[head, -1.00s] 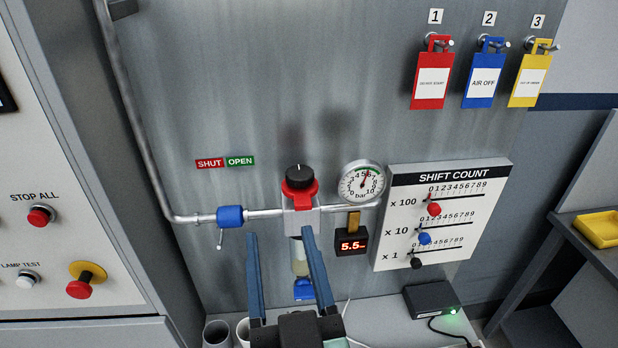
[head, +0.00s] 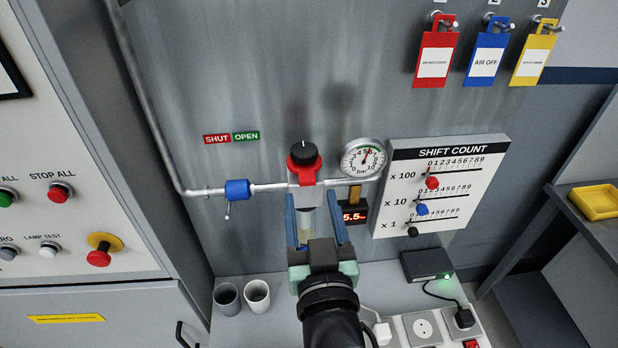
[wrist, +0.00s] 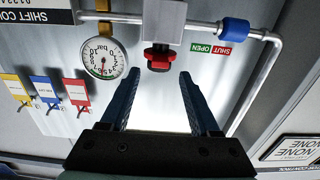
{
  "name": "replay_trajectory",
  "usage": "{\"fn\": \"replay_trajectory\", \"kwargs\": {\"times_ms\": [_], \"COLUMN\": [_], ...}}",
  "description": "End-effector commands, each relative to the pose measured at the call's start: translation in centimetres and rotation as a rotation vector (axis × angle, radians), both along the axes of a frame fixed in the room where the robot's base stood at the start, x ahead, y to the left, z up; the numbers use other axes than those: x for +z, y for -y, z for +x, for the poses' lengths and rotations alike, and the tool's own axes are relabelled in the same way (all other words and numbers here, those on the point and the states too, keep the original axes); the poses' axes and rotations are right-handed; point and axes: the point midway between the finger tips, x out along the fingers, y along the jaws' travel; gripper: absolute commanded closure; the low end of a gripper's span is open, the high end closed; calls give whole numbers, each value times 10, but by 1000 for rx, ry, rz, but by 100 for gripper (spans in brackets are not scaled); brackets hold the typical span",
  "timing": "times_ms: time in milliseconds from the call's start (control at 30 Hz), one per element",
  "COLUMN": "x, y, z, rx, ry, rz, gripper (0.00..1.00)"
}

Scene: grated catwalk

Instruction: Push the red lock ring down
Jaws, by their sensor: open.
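The red lock ring (head: 304,169) sits around the regulator body just under its black knob (head: 304,152), on the pipe at the panel's middle. In the wrist view the red ring (wrist: 159,53) shows ahead of the fingers, upside down, with the black knob beyond it. My gripper (head: 313,212) is open and empty. Its blue fingers stand on either side of the bowl below the regulator in the head view, below the ring and apart from it. In the wrist view the gripper (wrist: 158,88) points toward the ring. The bowl is partly hidden by my gripper.
A pressure gauge (head: 363,158) is right of the regulator, with a 5.5 display (head: 354,216) below it. The shift count board (head: 450,150) stands close on the right. Two cups (head: 256,296) stand lower left.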

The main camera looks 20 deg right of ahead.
Motion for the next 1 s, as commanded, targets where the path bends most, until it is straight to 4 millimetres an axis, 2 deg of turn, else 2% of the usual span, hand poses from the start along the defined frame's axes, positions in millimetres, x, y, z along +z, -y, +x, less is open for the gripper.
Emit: {"fn": "replay_trajectory", "kwargs": {"times_ms": [100,300,667,1000], "x": [3,1,0,0], "y": [5,9,11,11], "z": [18,34,37,37], "rx": [-1,0,0,0], "ry": [2,1,0,0], "rz": [2,1,0,0], "gripper": [38,38,38,97]}}
